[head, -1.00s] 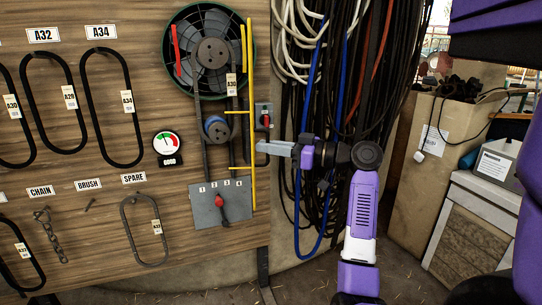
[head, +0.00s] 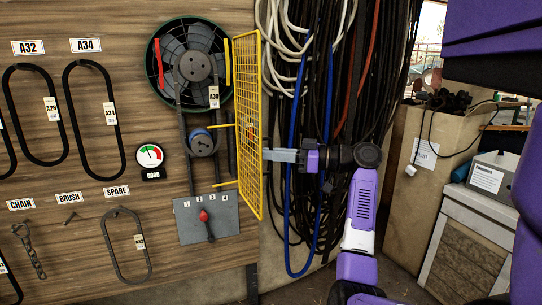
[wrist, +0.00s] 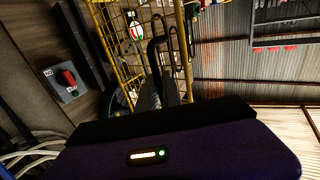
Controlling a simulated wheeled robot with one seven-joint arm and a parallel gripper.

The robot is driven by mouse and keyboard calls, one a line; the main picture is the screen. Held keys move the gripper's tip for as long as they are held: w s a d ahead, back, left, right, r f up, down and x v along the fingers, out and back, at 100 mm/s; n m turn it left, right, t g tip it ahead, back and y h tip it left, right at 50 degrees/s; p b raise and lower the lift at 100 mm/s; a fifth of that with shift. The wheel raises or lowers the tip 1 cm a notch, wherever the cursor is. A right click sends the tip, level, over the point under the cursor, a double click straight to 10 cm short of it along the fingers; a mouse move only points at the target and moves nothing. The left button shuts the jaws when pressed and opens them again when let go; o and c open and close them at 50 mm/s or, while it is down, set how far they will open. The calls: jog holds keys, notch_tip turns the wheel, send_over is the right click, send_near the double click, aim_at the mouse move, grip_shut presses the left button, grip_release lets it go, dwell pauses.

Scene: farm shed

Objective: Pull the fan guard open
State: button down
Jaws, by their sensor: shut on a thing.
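The fan guard (head: 249,120) is a yellow mesh panel in the head view. It stands out from the wooden board, swung open at an angle, with its mesh face partly showing. The fan (head: 190,62) behind it is uncovered, with its belt and blue pulley (head: 203,141). My gripper (head: 268,155) is at the guard's right edge, shut on it. The wrist view shows the yellow mesh (wrist: 122,48) running up beside my gripper's fingers (wrist: 160,90). The exact grip point is small and partly hidden.
Blue, white and black cables (head: 330,110) hang right behind my gripper. Below the fan is a grey switch plate (head: 207,219) with a red knob. Spare belts (head: 92,112) hang at left. A cardboard box (head: 420,165) and a cabinet (head: 470,235) stand at right.

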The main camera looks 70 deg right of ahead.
jog(key=shift+w, duration=0.1)
jog(key=c, duration=1.8)
grip_release()
jog(key=shift+w, duration=0.1)
jog(key=s+d, duration=0.1)
jog(key=s, duration=0.6)
jog(key=shift+s+d, duration=0.2)
jog(key=shift+s, duration=0.2)
